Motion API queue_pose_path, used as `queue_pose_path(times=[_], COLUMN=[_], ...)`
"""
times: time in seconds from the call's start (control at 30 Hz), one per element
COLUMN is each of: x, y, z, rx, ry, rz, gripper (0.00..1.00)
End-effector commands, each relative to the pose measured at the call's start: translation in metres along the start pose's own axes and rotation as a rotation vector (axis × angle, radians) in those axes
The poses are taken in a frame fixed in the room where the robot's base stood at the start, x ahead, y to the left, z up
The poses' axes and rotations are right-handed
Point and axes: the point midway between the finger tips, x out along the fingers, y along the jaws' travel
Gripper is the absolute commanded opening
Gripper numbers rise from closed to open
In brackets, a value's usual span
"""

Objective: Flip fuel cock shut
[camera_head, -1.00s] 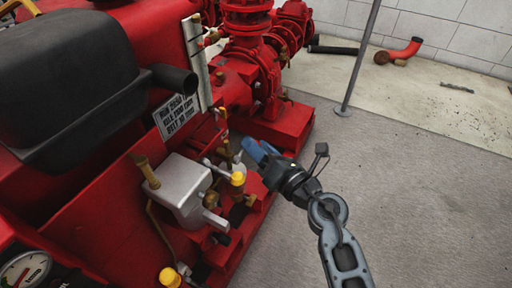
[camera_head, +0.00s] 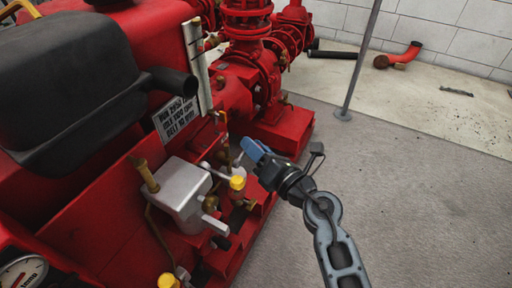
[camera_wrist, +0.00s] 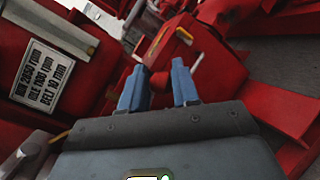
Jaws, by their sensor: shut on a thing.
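My gripper (camera_head: 247,147) has blue fingers and is beside the red pumpset's near side, above the yellow cap (camera_head: 238,183). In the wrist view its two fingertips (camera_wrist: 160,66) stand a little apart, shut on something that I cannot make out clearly. A thin yellow lever-like strip (camera_wrist: 159,41) shows just beyond the tips and may be the fuel cock's handle. In the head view a small brass fitting with an orange-yellow upright part (camera_head: 222,120) stands left of the fingers. The fuel cock's body and its handle position cannot be told.
A grey metal box (camera_head: 180,195) with brass pipes is left of the gripper. A black muffler (camera_head: 70,80) and a sign plate (camera_head: 175,118) are above it. A grey pole (camera_head: 360,60) stands behind. The concrete floor (camera_head: 420,190) to the right is clear.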

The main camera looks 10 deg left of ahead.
Motion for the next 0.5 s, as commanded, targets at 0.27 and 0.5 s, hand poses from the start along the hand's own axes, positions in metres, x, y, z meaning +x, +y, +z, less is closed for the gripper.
queue_pose_path(times=[0.27, 0.5], x=[0.0003, 0.0002], y=[0.0005, -0.0043], z=[0.0027, -0.0008], rx=[0.051, 0.154], ry=[0.02, 0.056], rz=[-0.02, -0.055], gripper=[0.0, 0.0])
